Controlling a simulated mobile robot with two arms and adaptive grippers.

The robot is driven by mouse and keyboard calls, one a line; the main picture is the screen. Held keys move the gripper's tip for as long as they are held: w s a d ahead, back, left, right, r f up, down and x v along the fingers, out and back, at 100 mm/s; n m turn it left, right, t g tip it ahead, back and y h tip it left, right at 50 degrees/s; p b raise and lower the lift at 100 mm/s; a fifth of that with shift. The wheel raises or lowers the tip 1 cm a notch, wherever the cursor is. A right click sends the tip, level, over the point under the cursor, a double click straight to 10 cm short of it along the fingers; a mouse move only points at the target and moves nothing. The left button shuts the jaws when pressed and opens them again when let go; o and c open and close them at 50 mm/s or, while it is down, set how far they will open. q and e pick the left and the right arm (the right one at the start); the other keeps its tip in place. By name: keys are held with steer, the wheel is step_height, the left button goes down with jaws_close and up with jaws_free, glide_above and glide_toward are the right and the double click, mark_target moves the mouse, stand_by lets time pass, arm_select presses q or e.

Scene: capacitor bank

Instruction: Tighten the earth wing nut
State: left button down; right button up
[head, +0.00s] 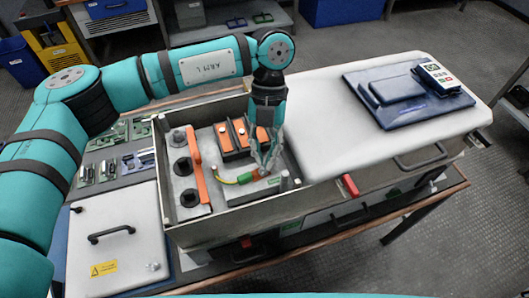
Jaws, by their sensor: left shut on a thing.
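My left gripper (264,165) reaches straight down into the open grey box (222,229) and is shut at the right end of a green-yellow earth lead (237,179). The earth wing nut is hidden or too small to make out between the fingertips, where the lead ends beside a small green tag and an orange-red spot. A short grey post stands to the right of the fingers. My right gripper is not in view.
Inside the box are an orange bar (196,165), orange-topped blocks (232,134) and dark round terminals. A removed cover (116,240) with a black handle lies at the left.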

arm_select(q)
steer(key=shift+w+r, duration=0.1)
steer(key=shift+r, duration=0.15)
steer(key=c, duration=1.8)
jaws_free()
steer(key=shift+f, duration=0.1)
steer(key=v, duration=1.2)
